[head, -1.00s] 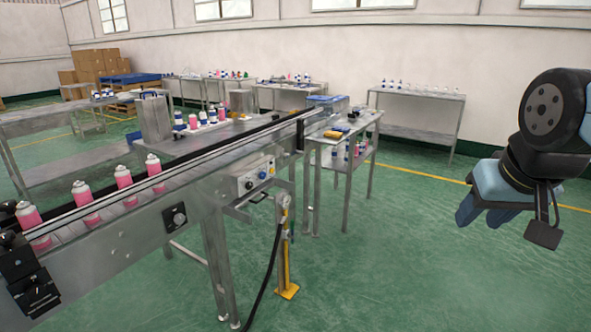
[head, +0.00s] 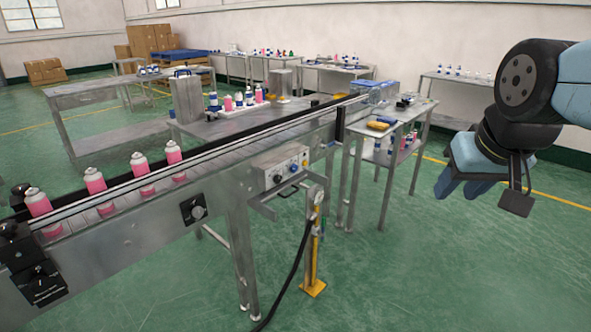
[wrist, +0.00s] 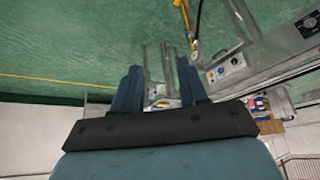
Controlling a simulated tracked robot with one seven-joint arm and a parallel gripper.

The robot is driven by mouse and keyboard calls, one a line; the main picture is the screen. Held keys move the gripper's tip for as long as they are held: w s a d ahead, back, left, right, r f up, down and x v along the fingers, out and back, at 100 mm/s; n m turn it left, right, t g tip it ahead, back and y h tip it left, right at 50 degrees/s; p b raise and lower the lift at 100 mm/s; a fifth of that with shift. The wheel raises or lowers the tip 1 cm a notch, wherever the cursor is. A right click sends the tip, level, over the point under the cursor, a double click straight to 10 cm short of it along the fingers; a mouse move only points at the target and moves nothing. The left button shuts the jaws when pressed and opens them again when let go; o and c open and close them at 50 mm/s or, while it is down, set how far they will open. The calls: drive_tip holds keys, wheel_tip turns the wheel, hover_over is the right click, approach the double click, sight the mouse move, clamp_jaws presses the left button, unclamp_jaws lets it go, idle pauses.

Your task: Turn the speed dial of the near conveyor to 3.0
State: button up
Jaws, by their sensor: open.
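The near conveyor (head: 150,240) runs from the lower left toward the middle of the head view, with several pink cans on its belt. A round dial on a dark square plate (head: 194,210) sits on its side face. A control box (head: 281,170) with knobs is mounted further along; it also shows in the wrist view (wrist: 228,68). The dial plate shows at the top right of the wrist view (wrist: 309,25). Scale markings are too small to read. My gripper (head: 455,192) is open and empty, in the air well right of the conveyor; its fingers show in the wrist view (wrist: 160,85).
A yellow-footed post (head: 314,285) with a black hose stands in front of the conveyor. A side table (head: 390,135) with a yellow item stands beyond the conveyor's far end.

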drive_tip(key=shift+o, duration=0.6)
drive_tip(key=shift+d, duration=0.1)
drive_tip(key=shift+o, duration=0.9)
drive_tip(key=shift+w, duration=0.2)
drive_tip(key=shift+o, duration=0.4)
drive_tip(key=shift+m+g+y, duration=0.5)
drive_tip(key=shift+g+y, duration=0.2)
drive_tip(key=shift+y, duration=0.1)
drive_tip(key=w+a, duration=0.1)
drive_tip(key=a, duration=0.1)
drive_tip(key=w+a+f, duration=0.1)
drive_tip(key=w+a, duration=0.1)
drive_tip(key=shift+w+a, duration=0.15)
drive_tip(key=shift+a, duration=0.15)
drive_tip(key=w+a+f+m+g+y, duration=0.1)
drive_tip(key=w+a+f+m+y, duration=0.3)
drive_tip(key=w, duration=0.5)
drive_tip(key=w+a+f+m+g+y, duration=0.1)
drive_tip(key=w+a+f+m+y, duration=0.15)
drive_tip(key=w+a, duration=0.45)
drive_tip(key=w+a+f+m+g+y, duration=0.1)
drive_tip(key=w+a+f+m+y, duration=0.2)
drive_tip(key=w, duration=0.7)
drive_tip(key=m+t+y, duration=0.3)
drive_tip(key=m+t, duration=0.7)
drive_tip(key=m, duration=0.4)
approach(295, 169)
drive_tip(key=shift+n, duration=0.25)
drive_tip(key=x, duration=0.8)
drive_tip(key=shift+w+a, duration=0.15)
